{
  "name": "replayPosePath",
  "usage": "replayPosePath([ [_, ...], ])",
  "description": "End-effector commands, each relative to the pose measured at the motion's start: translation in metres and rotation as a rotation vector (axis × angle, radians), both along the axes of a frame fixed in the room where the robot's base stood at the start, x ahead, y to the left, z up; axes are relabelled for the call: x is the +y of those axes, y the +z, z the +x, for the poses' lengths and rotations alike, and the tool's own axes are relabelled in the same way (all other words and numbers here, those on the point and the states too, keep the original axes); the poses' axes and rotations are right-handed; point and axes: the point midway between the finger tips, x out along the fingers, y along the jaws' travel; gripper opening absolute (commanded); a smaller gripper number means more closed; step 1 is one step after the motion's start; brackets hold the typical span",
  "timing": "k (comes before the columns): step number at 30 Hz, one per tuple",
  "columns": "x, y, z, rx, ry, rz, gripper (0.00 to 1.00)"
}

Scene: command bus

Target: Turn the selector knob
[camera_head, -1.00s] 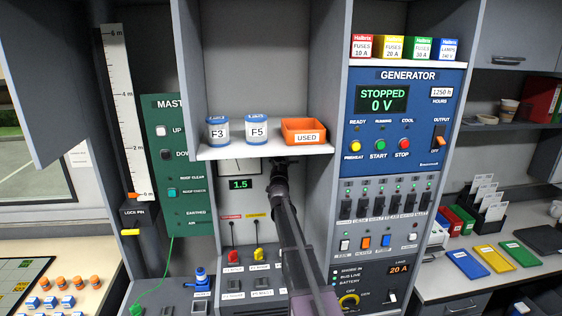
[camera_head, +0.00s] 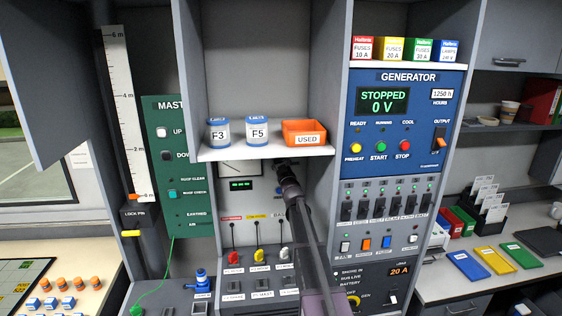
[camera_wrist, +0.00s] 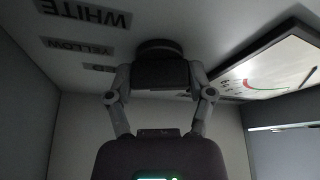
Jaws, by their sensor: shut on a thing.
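The selector knob (camera_wrist: 160,46) is dark and round, on a pale panel in the wrist view. My gripper (camera_wrist: 160,74) is shut on it, its two fingers on either side of the knob's body. Labels reading WHITE (camera_wrist: 83,13), YELLOW (camera_wrist: 77,46) and a partly hidden one, apparently RED, appear upside down beside the knob. In the head view my gripper (camera_head: 285,164) is at the panel just under the shelf; my arm and gripper hide the knob there. Its pointer direction cannot be made out.
A meter (camera_wrist: 270,66) sits close beside the knob. A shelf (camera_head: 270,152) with two fuse jars and an orange USED bin (camera_head: 304,132) hangs just above my gripper. Red, yellow and white plugs (camera_head: 258,256) stand below. The generator panel (camera_head: 405,130) is to the right.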

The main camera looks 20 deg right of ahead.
Motion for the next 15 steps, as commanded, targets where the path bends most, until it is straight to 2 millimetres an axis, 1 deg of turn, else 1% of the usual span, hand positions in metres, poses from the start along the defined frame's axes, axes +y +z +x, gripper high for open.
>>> replayPosePath([
  [9, -0.0021, 0.0024, 0.0010, 0.069, 0.000, -0.244, 0.21],
  [15, -0.0019, 0.0019, 0.0009, 0.103, 0.000, -0.366, 0.21],
])
